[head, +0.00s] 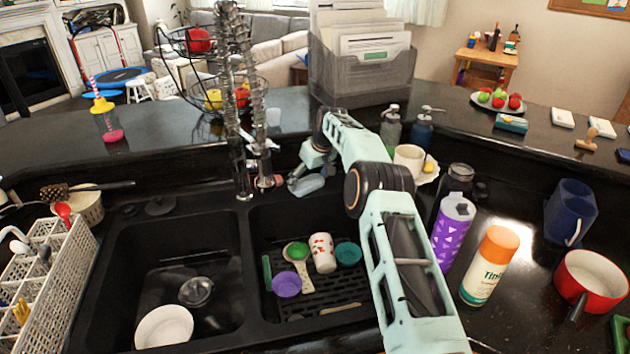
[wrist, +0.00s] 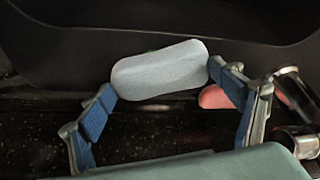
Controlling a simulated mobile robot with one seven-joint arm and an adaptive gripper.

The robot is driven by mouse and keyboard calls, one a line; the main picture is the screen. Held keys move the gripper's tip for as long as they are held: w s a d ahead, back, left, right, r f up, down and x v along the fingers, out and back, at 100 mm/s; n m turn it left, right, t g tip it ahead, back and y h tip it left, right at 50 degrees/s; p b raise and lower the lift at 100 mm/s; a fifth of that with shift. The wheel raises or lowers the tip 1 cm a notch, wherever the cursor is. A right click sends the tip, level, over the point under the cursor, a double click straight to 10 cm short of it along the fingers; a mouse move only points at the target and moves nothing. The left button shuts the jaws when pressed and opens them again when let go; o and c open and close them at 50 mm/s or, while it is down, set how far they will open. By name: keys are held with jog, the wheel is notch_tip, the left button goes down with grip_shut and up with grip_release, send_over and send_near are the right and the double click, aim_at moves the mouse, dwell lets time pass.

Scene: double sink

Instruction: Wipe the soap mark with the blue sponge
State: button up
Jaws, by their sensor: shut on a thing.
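The blue sponge (wrist: 160,70), pale grey-blue and rounded, is held between the two blue-padded fingers of my gripper (wrist: 161,84) in the wrist view. In the head view my gripper (head: 308,176) is at the back rim of the right sink basin, beside the faucet, with the sponge (head: 309,186) at its tips. Whether the sponge touches the surface under it, I cannot tell. I cannot make out a soap mark in either view; the arm and sponge hide part of the rim.
The metal faucet (head: 240,165) stands just left of my gripper. A pink item (wrist: 213,97) lies close behind the right finger. The right basin holds a patterned cup (head: 322,253) and several small dishes. Soap bottles (head: 390,130) and a mug (head: 408,157) stand right of my arm.

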jog(key=shift+s+a, duration=0.25)
jog(key=shift+a, duration=0.8)
jog(key=shift+s+a, duration=0.2)
jog(key=shift+a, duration=0.85)
jog(key=shift+r+p, duration=1.8)
jog(key=shift+r, duration=1.25)
jog(key=shift+r, duration=0.1)
notch_tip(320, 180, up, 3)
jog(key=shift+f+p, duration=0.1)
jog(key=shift+p, duration=1.05)
